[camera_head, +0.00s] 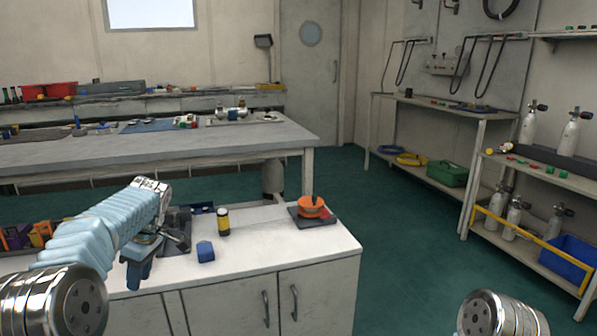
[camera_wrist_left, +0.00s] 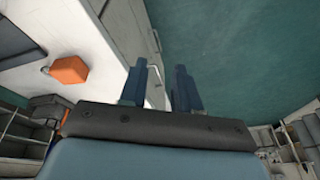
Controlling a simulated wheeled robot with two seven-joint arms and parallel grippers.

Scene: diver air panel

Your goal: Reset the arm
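My left arm (camera_head: 105,225), pale blue with a chrome joint, comes in from the left over the white cabinet top (camera_head: 270,240). Its left gripper (camera_head: 152,262) is by the front edge of that cabinet. In the left wrist view its two dark blue fingers (camera_wrist_left: 160,82) stand apart with nothing between them, floor and cabinet edge behind. Of my right arm only a chrome part (camera_head: 498,314) shows at the bottom right; the right gripper is out of view.
On the cabinet top are a blue block (camera_head: 205,251), a black-and-yellow cylinder (camera_head: 223,222) and an orange round thing (camera_head: 312,206) on a dark plate. An orange block (camera_wrist_left: 69,70) shows in the left wrist view. Green floor (camera_head: 400,260) to the right is clear.

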